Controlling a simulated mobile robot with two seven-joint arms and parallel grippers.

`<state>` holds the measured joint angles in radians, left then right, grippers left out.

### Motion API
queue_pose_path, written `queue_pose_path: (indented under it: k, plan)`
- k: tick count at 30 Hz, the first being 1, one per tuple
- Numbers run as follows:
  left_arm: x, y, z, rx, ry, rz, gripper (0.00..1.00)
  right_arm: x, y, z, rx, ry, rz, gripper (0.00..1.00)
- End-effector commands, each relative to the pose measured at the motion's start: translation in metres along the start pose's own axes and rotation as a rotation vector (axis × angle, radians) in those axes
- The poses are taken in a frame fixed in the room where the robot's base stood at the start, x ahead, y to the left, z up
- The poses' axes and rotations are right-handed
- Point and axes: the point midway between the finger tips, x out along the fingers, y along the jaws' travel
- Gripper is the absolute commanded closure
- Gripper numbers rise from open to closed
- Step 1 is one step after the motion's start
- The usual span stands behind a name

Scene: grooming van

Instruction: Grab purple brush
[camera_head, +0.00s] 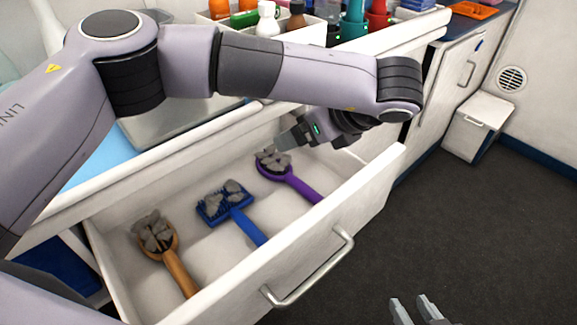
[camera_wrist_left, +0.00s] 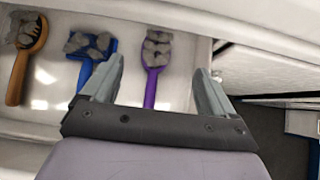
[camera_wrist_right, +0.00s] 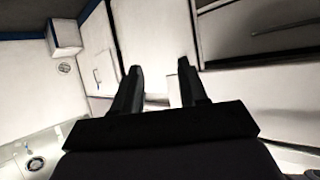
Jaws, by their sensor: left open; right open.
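The purple brush (camera_head: 301,187) lies in the open drawer, at the right end of a row of brushes. Grey fur clumps cover its head. In the left wrist view the purple brush (camera_wrist_left: 150,88) shows between the spread fingers of my left gripper (camera_wrist_left: 155,90). In the head view my left gripper (camera_head: 288,138) is over the drawer, just behind the brush head, open and empty. My right gripper (camera_head: 411,303) is open and empty outside the drawer, low in the picture. It also shows in the right wrist view (camera_wrist_right: 159,68), with nothing between its fingers.
A blue brush (camera_head: 243,222) and an orange-brown brush (camera_head: 178,270) with fur lie left of the purple one in the drawer (camera_head: 375,182). The drawer front has a metal handle (camera_head: 318,272). Bottles stand in a white bin (camera_head: 300,36) on the counter. Dark floor (camera_head: 480,235) is clear.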

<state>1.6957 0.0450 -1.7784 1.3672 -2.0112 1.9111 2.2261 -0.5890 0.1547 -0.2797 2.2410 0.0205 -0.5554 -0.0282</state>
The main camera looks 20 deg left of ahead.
Motion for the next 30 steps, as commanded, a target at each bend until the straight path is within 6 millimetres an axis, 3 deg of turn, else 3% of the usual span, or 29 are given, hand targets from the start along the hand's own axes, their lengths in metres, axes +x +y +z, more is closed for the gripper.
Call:
queue_pose_path:
  k: [12,17,30]
  plan:
    - [0.049,0.000,-0.050,0.002,0.000,0.001,0.12,0.007,-0.007,0.001,0.037,0.018,-0.032,0.57]
    - [0.057,0.000,-0.054,0.000,0.000,0.001,0.12,0.008,-0.008,0.000,0.044,0.020,-0.037,0.57]
    - [0.124,0.000,-0.053,0.000,0.000,0.001,0.12,0.015,-0.015,0.003,0.086,0.033,-0.075,0.57]
